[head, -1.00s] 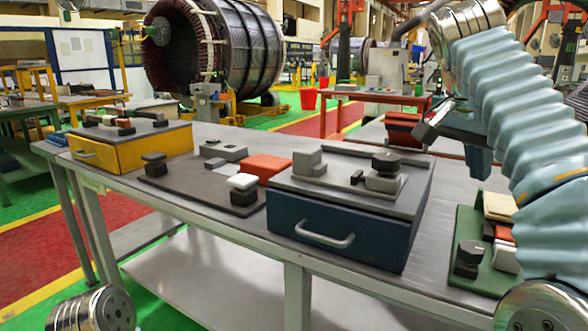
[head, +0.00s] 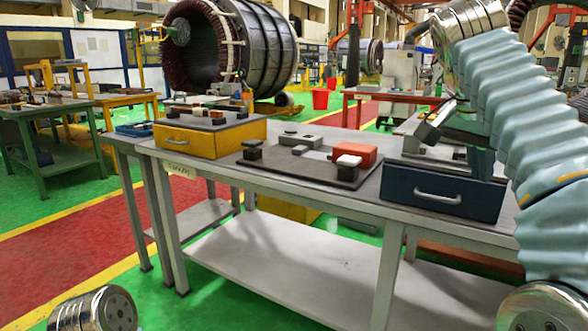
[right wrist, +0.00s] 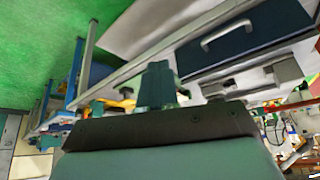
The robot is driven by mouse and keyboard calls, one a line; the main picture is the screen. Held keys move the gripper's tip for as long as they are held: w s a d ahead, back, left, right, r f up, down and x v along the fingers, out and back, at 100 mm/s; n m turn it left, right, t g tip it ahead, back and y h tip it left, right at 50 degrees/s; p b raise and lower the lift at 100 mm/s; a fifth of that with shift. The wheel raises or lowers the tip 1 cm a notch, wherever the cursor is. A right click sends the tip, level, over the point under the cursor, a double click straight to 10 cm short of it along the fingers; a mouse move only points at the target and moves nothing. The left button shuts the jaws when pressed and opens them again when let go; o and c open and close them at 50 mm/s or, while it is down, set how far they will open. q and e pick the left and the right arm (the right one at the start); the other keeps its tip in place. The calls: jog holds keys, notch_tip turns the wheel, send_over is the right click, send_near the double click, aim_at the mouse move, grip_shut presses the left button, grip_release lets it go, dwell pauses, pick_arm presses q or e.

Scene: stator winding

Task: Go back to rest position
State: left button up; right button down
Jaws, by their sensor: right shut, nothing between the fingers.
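My right arm comes in from the right edge of the head view, bent upward. Its gripper (head: 428,131) is held up in front of the blue drawer box (head: 440,194), partly covering the box's top. In the right wrist view the right gripper's fingers (right wrist: 157,85) are together with nothing between them. My left gripper is out of view; only a metal joint of my left arm shows at the bottom left of the head view.
A long grey workbench (head: 290,178) carries a yellow drawer box (head: 195,141), a dark tray (head: 262,167) with small blocks, and the blue box. A green table (head: 52,108) stands at left. A large stator (head: 262,50) is behind. Open floor lies at front left.

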jog(key=w+a+f+n+y, duration=0.1)
jog(key=w+a+f+n, duration=0.1)
jog(key=w+f, duration=0.5)
jog(key=w+a+f+n, duration=0.1)
jog(key=w+f+n, duration=0.2)
jog(key=f, duration=0.8)
jog(key=w+a+f+n+y, duration=0.1)
jog(key=w+a+f+n, duration=0.1)
jog(key=w+f, duration=0.5)
notch_tip(320, 180, down, 15)
jog(key=s+a+n+y, duration=0.1)
jog(key=s+a+n, duration=0.1)
jog(key=s+a+f+n+g+y, duration=0.1)
jog(key=s+a+f, duration=0.1)
jog(key=s+f, duration=0.35)
jog(key=s+a+f+y, duration=0.1)
jog(key=s+a+f, duration=0.1)
jog(key=f, duration=0.7)
jog(key=s+a+f+n+g+y, duration=0.1)
jog(key=s+a+f+y, duration=0.15)
jog(key=f, duration=0.45)
jog(key=s+a+f+y, duration=0.1)
jog(key=s+f, duration=0.3)
jog(key=s, duration=0.6)
jog(key=s+a+f, duration=0.3)
jog(key=s+f, duration=0.1)
jog(key=s, duration=0.6)
jog(key=shift+s+a+f+y, duration=0.2)
jog(key=shift+s+a+y, duration=0.05)
jog(key=shift+a+y, duration=0.15)
